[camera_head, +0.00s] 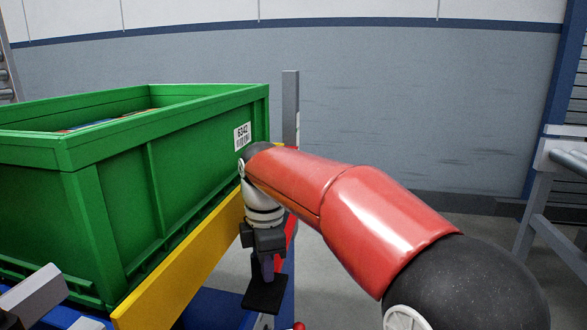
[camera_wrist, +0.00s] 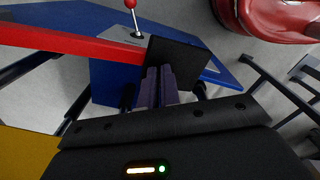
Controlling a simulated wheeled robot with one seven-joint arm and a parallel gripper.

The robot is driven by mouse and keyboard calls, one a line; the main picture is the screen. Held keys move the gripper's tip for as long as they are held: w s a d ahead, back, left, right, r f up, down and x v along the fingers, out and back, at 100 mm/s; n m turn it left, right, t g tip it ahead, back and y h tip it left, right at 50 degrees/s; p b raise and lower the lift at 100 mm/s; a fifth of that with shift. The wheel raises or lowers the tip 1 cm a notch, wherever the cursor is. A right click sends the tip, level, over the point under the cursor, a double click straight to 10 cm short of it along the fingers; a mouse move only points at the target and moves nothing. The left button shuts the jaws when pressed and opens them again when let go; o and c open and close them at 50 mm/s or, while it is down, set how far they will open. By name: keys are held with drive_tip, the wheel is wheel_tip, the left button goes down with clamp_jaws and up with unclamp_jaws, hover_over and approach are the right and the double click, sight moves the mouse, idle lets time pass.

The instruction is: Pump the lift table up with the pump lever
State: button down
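The lift table shows its yellow side (camera_head: 185,270) and blue parts (camera_head: 205,312) under a green crate in the head view. In the wrist view, a red bar (camera_wrist: 70,42), which looks like the pump lever, runs in from the left to a flat black pad (camera_wrist: 181,60). The pad (camera_head: 265,296) also shows in the head view, below my gripper (camera_head: 267,275). My gripper points down with its two fingers (camera_wrist: 157,86) together and nothing visible between them. The fingertips are over the pad; whether they touch it I cannot tell.
The green crate (camera_head: 170,190) holds items mostly hidden by its rim. A short lever with a red knob (camera_wrist: 131,4) stands on the blue base (camera_wrist: 115,85). A grey post (camera_head: 290,110) rises behind my gripper. A grey-framed stand (camera_head: 545,190) is at right.

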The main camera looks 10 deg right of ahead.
drive_tip(key=f, duration=0.1)
drive_tip(key=f+b, duration=0.1)
drive_tip(key=f, duration=0.2)
drive_tip(key=shift+d, duration=0.3)
wheel_tip(320, 180, up, 24)
drive_tip(key=p, duration=1.4)
drive_tip(key=shift+a+f, duration=0.15)
drive_tip(key=shift+a, duration=0.05)
wheel_tip(320, 180, up, 5)
drive_tip(key=shift+s, duration=0.15)
